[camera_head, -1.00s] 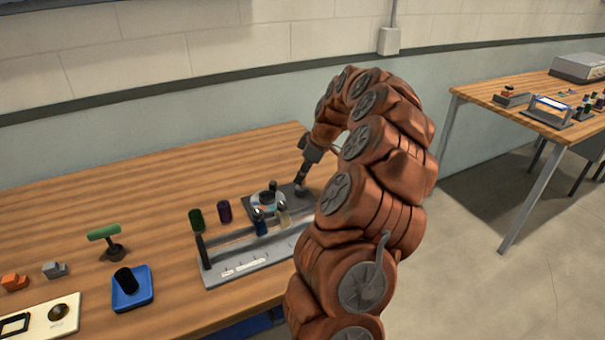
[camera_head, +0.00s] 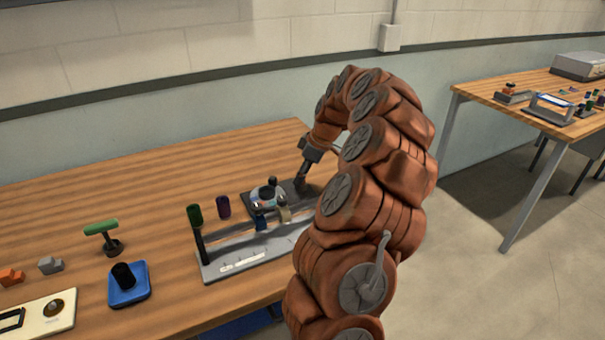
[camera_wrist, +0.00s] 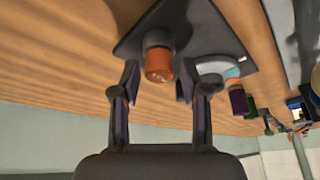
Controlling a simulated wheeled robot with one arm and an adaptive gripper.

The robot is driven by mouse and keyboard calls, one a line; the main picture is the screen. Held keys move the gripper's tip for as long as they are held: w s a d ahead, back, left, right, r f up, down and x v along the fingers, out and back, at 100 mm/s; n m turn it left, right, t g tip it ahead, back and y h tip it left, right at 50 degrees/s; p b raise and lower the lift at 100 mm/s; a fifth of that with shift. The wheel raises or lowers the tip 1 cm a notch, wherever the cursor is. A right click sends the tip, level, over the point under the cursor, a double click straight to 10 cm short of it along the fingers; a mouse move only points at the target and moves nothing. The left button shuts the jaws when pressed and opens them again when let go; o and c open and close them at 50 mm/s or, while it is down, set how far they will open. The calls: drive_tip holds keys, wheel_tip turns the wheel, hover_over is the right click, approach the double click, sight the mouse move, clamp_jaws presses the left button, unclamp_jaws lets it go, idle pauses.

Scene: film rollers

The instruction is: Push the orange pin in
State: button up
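The orange pin (camera_wrist: 158,66) stands out of a dark collar on a dark base plate (camera_wrist: 135,40) in the wrist view. My gripper (camera_wrist: 158,84) has its two fingers spread apart, one on each side of the pin's end. I see gaps between the fingers and the pin, and nothing is held. In the head view my gripper (camera_head: 301,188) is low over the right end of the dark plate (camera_head: 290,185), and the pin itself cannot be made out there. A round grey and teal dial (camera_wrist: 217,68) sits on the same plate beside the pin.
A grey rail stand (camera_head: 240,268) with small hanging pieces is in front of the plate. The table behind is clear.

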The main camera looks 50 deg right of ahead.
drive_tip(key=shift+o, duration=0.4)
drive_tip(key=shift+r, duration=0.2)
drive_tip(key=v, duration=1.1)
drive_tip(key=shift+s+r, duration=0.25)
drive_tip(key=s+a+r+g+p, duration=0.1)
drive_tip(key=a+r+p, duration=0.2)
drive_tip(key=a, duration=1.1)
drive_tip(key=s+a+r+g+p, duration=0.15)
drive_tip(key=a+r, duration=0.25)
drive_tip(key=a, duration=1.1)
drive_tip(key=s+a+f+m+g+p, duration=0.1)
drive_tip(key=s+a+p, duration=0.1)
drive_tip(key=s, duration=0.5)
drive_tip(key=s+a+f+m+g+h+p, duration=0.1)
drive_tip(key=s+a, duration=0.3)
drive_tip(key=s, duration=0.4)
drive_tip(key=s+a+f+m+g+h+p, duration=0.1)
drive_tip(key=s+a+f+m+p, duration=0.2)
drive_tip(key=s, duration=0.4)
drive_tip(key=shift+s+a+f, duration=0.2)
drive_tip(key=shift+s+a, duration=0.2)
drive_tip(key=shift+a, duration=0.25)
